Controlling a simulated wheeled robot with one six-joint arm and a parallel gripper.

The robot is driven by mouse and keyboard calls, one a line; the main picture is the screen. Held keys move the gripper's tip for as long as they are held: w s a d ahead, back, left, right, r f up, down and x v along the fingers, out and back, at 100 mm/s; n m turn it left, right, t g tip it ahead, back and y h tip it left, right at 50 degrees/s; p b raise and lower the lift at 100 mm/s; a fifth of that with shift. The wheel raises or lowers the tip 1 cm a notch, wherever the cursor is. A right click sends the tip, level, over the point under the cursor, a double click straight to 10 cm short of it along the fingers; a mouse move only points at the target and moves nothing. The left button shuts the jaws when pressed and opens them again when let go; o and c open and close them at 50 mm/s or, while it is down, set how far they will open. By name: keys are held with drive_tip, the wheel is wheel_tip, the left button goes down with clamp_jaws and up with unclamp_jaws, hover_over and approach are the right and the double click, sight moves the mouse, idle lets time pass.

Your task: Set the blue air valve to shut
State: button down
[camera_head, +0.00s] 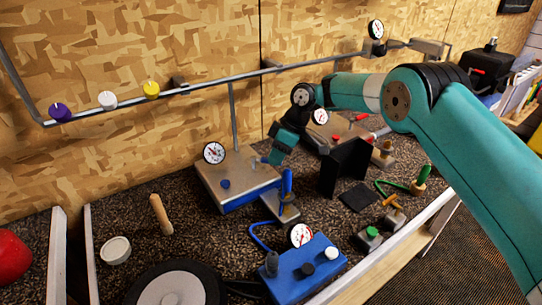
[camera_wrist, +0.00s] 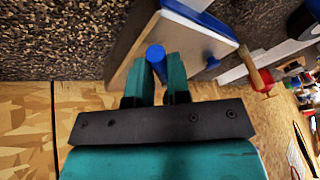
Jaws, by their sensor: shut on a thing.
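A blue cylindrical handle (camera_wrist: 156,58), which looks like the blue air valve's, is between the teal fingers of my gripper (camera_wrist: 166,75) in the wrist view. My gripper (camera_head: 267,160) is shut on it. In the head view my gripper comes down from the upper right to the right rear of a tan-topped block with blue sides (camera_head: 236,175). The handle is mostly hidden by the fingers there, so its angle is unclear. The tan panel with a blue edge (camera_wrist: 150,75) also lies just behind the handle in the wrist view.
A black angled stand (camera_head: 345,165) is further right. A blue box (camera_head: 305,270) with knobs stands in front.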

drive_tip(key=c, duration=1.1)
unclamp_jaws()
drive_tip(key=p+v, duration=0.8)
drive_tip(key=v, duration=0.9)
drive_tip(key=shift+d+r, duration=0.1)
drive_tip(key=shift+r, duration=0.15)
drive_tip(key=shift+c, duration=0.2)
